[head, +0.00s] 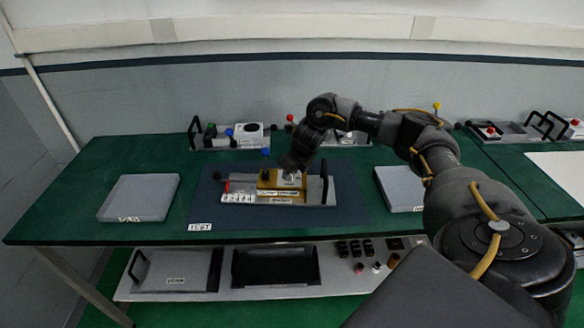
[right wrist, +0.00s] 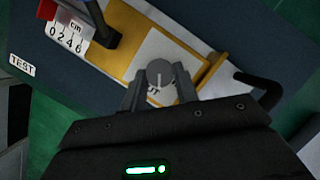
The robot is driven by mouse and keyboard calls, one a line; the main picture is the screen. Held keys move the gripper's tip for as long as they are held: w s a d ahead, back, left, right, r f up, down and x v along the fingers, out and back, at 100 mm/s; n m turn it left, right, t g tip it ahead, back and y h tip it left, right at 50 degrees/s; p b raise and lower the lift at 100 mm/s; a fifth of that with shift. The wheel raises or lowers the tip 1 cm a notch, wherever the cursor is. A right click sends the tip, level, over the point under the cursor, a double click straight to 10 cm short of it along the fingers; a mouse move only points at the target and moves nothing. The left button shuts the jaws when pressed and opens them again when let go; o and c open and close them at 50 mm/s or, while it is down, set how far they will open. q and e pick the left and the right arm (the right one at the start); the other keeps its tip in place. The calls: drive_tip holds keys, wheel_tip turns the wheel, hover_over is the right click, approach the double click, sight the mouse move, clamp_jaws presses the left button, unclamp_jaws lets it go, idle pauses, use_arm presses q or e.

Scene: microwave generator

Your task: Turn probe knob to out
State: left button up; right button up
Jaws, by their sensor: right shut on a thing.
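The probe knob (right wrist: 160,72) is a small round grey knob with a light pointer line, on a white plate of the yellow slide (right wrist: 122,68). My right gripper (right wrist: 159,84) is shut on the knob, with one finger on each side. Lettering under the knob is partly hidden by the fingers. In the head view my right gripper (head: 291,164) reaches down over the yellow slide (head: 266,179), and the knob is hard to make out there. A centimetre scale (right wrist: 70,32) lies at the slide's left end. My left gripper is not in view.
The device stands on a dark blue mat (head: 345,205) marked TEST on the green table. A grey tray (head: 140,197) lies to the left, another (head: 400,188) to the right. A black handle (head: 324,182) rises at the device's right end. More devices line the back.

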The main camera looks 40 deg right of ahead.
drive_tip(key=m+h+p, duration=0.1)
drive_tip(key=m+p, duration=0.3)
drive_tip(key=shift+a+r+m+h, duration=0.2)
drive_tip(key=shift+m+h, duration=0.2)
drive_tip(key=shift+f+m+g+h+p, duration=0.15)
drive_tip(key=shift+m+g+h+p, duration=0.2)
drive_tip(key=shift+m+p, duration=0.45)
drive_tip(key=shift+w, duration=0.1)
drive_tip(key=o, duration=1)
drive_tip(key=p+v, duration=0.2)
drive_tip(key=v, duration=0.8)
drive_tip(key=shift+r+p, duration=0.35)
drive_tip(key=shift+r, duration=0.05)
drive_tip(key=shift+a, duration=0.1)
